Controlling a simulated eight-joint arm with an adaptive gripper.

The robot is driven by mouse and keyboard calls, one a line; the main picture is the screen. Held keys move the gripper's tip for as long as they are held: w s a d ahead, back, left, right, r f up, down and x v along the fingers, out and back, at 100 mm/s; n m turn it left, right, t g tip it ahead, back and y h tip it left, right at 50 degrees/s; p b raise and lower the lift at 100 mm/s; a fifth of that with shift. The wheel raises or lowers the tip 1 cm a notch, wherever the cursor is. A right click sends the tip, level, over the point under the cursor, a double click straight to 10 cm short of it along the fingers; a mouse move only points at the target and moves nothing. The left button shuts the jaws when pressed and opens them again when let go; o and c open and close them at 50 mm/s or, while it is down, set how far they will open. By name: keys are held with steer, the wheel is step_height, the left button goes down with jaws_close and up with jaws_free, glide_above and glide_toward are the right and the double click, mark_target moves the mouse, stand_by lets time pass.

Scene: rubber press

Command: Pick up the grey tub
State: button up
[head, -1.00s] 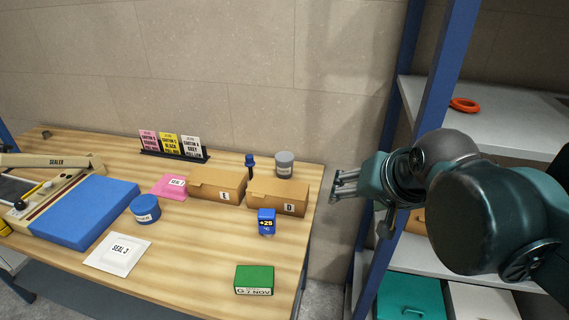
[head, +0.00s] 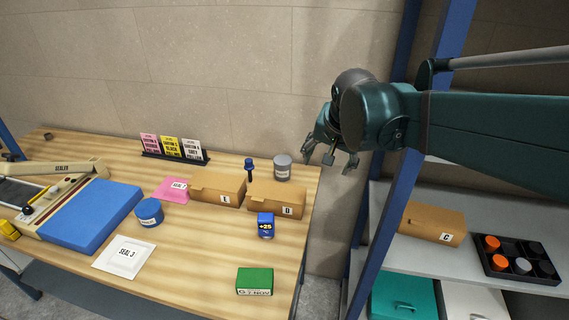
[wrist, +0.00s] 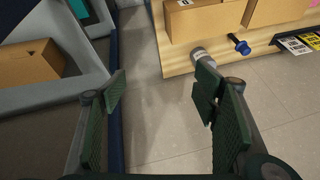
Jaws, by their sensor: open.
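The grey tub (head: 283,168) stands upright at the back right corner of the wooden table (head: 215,250), behind box D. In the wrist view the tub (wrist: 198,54) shows near the table edge, just beyond the right finger, which may cover part of it. My gripper (head: 332,158) is open and empty, in the air to the right of the tub and apart from it. Its two fingers (wrist: 160,95) are spread wide in the wrist view, with floor between them.
Box D (head: 276,198), box E (head: 217,187) and a blue-handled stamp (head: 249,168) stand close to the tub. A card rack (head: 175,156) is behind. The blue shelf post (head: 400,150) and shelf with box C (head: 433,224) and a black tray (head: 515,262) are at right.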

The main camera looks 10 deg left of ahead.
steer(key=w+a+f+m+g+h+p, duration=0.1)
steer(key=w+a+f+p, duration=0.15)
steer(key=w+a, duration=0.3)
steer(key=w+a+f+m+h+p, duration=0.1)
steer(key=w+a+p, duration=0.25)
steer(key=w, duration=0.25)
steer(key=m+h+p, duration=0.2)
steer(key=m+p, duration=0.1)
steer(key=p, duration=0.3)
glide_toward(279, 161)
steer(key=shift+g, duration=0.4)
steer(key=x, duration=0.3)
steer(key=w+x, duration=0.1)
steer(key=x, duration=0.1)
steer(key=shift+d, duration=0.4)
steer(key=shift+w+a+f, duration=0.15)
steer(key=shift+a+f, duration=0.1)
steer(key=shift+f, duration=0.15)
steer(key=shift+x, duration=1.3)
steer(key=shift+x, duration=2.6)
